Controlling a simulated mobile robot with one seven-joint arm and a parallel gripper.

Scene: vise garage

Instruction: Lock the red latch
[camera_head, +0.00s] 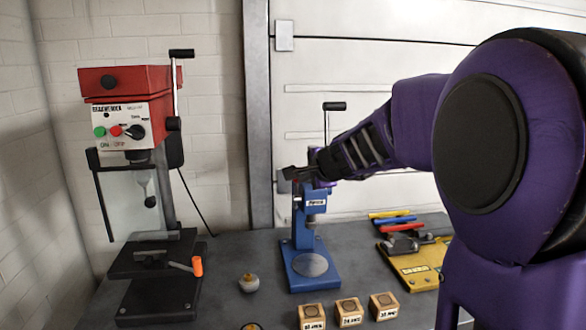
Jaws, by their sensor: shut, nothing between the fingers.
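A red bar (401,227), which looks like the handle of the red latch, lies at the right of the bench. It lies beside a blue bar and a yellow bar, at the far end of a yellow board (418,281). It is too small to tell whether it is locked. My gripper (292,173) is shut and empty. It is to the left of the red bar, in front of the upper part of the blue press, and apart from the bar. My arm reaches in from the right, above the board.
A blue press (311,264) stands mid-bench. A red drill press (125,110) stands at the left. Several small wooden blocks (348,312) and a grey knob-like piece (249,283) are at the front. A blue bar (395,219) and yellow bar (388,213) adjoin the red one.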

